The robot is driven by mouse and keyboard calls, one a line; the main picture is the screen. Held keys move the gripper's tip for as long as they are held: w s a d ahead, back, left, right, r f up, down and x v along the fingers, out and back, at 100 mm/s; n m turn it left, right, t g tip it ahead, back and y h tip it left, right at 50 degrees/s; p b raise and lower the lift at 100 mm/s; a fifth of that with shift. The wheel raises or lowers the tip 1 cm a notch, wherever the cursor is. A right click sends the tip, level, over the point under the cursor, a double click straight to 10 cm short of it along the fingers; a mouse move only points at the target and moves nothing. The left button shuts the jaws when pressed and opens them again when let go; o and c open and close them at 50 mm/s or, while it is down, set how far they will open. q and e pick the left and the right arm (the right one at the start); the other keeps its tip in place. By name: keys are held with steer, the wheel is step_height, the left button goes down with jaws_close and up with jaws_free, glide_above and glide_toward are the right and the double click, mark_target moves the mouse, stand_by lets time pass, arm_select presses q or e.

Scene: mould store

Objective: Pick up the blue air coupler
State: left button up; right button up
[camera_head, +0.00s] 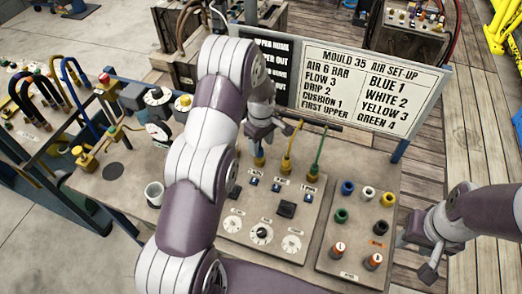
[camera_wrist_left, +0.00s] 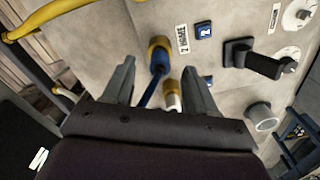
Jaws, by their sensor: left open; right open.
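In the head view a board of coloured couplers (camera_head: 330,264) stands at the right, with a blue coupler (camera_head: 347,187) at its top left. My left gripper (camera_head: 265,140) is open above the control panel (camera_head: 228,240), over a fitting with a yellow collar (camera_head: 259,160). In the left wrist view a blue hose (camera_wrist_left: 150,93) runs to a blue and yellow fitting (camera_wrist_left: 159,55), ahead of my open left fingers. A brass and white cylinder (camera_wrist_left: 172,98) shows between the fingers. I see no contact. My right gripper (camera_head: 425,245) is open and empty, right of the coupler board.
A yellow hose (camera_head: 290,145) and a green hose (camera_head: 319,148) rise from the panel beside my left gripper. A set-up sign (camera_head: 365,85) stands behind. A white cup (camera_head: 154,194) stands left. A black lever (camera_wrist_left: 255,58) and a grey cup (camera_wrist_left: 262,117) show in the left wrist view.

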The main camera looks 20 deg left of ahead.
mark_target(260, 148)
arm_select(q)
steer(key=f, duration=0.1)
steer(key=f+p, duration=0.1)
steer(key=f, duration=0.1)
steer(key=f+p, duration=0.1)
steer(key=f, duration=0.1)
steer(key=shift+a, duration=0.35)
steer(key=shift+w+f, duration=0.1)
steer(key=shift+d, duration=0.1)
steer(key=shift+c, duration=1.3)
jaws_close()
